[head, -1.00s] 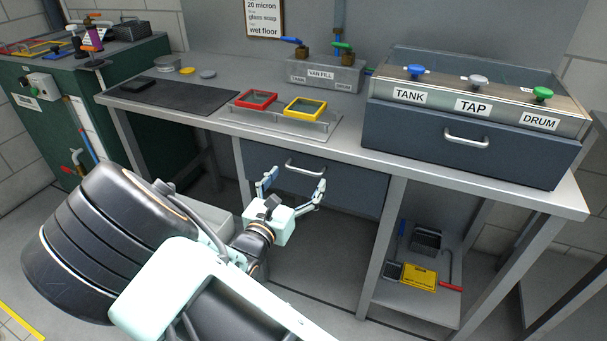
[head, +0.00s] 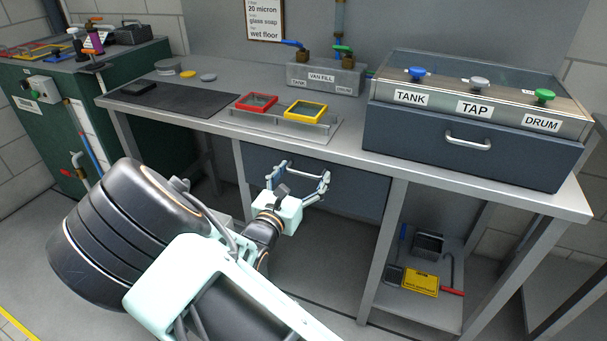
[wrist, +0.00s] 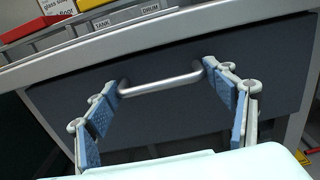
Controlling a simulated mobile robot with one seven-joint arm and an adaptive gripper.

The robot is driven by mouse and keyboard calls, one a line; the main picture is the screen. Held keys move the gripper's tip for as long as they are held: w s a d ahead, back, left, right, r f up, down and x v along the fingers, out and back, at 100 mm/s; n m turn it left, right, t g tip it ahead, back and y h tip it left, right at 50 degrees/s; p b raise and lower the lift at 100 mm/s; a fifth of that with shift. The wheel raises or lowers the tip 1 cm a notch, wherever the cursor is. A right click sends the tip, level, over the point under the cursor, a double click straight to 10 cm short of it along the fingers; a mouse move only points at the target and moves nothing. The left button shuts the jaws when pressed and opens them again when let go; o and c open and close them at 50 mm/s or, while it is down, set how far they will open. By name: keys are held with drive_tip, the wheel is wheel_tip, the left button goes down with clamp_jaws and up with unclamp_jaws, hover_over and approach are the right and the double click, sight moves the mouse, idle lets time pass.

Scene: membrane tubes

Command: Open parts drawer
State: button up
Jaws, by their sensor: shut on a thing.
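The drawer under the bench has a dark blue-grey front (head: 355,194) and looks closed. In the wrist view its front (wrist: 190,120) fills the middle, with a silver bar handle (wrist: 160,85) across it. My gripper (head: 305,173) is at this handle, with one finger at each end of the bar. In the wrist view my gripper (wrist: 165,78) has its blue pads against both handle ends, shut on it lengthwise. The handle is partly hidden by the fingers in the head view.
Another handled drawer front (head: 470,150) sits on the benchtop under the TANK, TAP and DRUM knobs. Red (head: 257,103) and yellow (head: 306,111) framed trays lie above my gripper. A bench leg (head: 382,250) and a lower shelf stand to the right.

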drive_tip(key=shift+d, duration=0.1)
drive_tip(key=shift+c, duration=0.9)
drive_tip(key=shift+s+r+p, duration=0.1)
drive_tip(key=shift+s+p, duration=0.2)
drive_tip(key=shift+s, duration=0.1)
drive_tip(key=p+v, duration=0.7)
drive_tip(key=v, duration=2.3)
drive_tip(key=shift+s, duration=0.25)
drive_tip(key=o, duration=1.4)
drive_tip(key=shift+a, duration=0.2)
